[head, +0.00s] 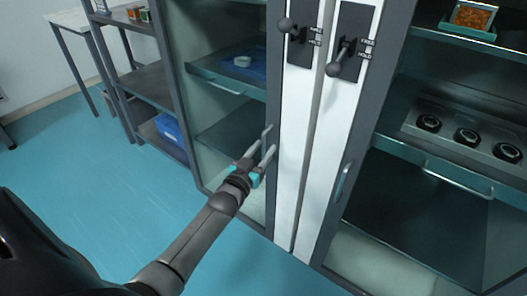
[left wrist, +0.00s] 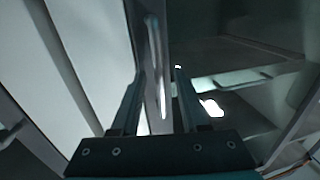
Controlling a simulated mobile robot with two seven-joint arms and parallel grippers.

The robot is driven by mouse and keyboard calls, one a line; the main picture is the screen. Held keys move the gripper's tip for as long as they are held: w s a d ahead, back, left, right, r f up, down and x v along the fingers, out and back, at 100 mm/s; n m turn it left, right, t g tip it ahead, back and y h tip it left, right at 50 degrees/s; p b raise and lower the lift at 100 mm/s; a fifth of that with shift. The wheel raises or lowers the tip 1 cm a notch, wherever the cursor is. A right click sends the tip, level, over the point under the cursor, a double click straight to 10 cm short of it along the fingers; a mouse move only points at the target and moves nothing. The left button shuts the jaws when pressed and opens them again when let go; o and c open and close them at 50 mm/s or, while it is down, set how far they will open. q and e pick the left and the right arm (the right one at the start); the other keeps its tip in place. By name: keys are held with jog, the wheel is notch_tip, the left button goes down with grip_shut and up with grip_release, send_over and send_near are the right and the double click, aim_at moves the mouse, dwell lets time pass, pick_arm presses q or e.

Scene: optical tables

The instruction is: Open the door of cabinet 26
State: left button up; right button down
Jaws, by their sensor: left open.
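A grey-framed cabinet (head: 178,75) stands left of the white panels, with a vertical bar handle (head: 267,136) on its right-hand frame. Its door appears closed. My left gripper (head: 264,150) is open at this handle, its two fingers pointing at the frame. In the left wrist view the handle (left wrist: 155,62) shows between the open fingers (left wrist: 157,75), and I see no grip on it. A second cabinet (head: 388,65) stands on the right with its own handle (head: 343,182). I see no number 26 on either cabinet. My right gripper is not in view.
Two dark levers (head: 288,27) and (head: 343,50) sit on plates on the white panels, with small labels. Shelves inside hold a blue tray (head: 240,65) and several round dark parts (head: 467,137). An open shelf rack (head: 145,85) stands at left. Blue floor in front is clear.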

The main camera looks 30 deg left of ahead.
pick_arm(q)
jog(key=shift+w, duration=0.3)
grip_shut()
dwell(0.3)
dwell(1.1)
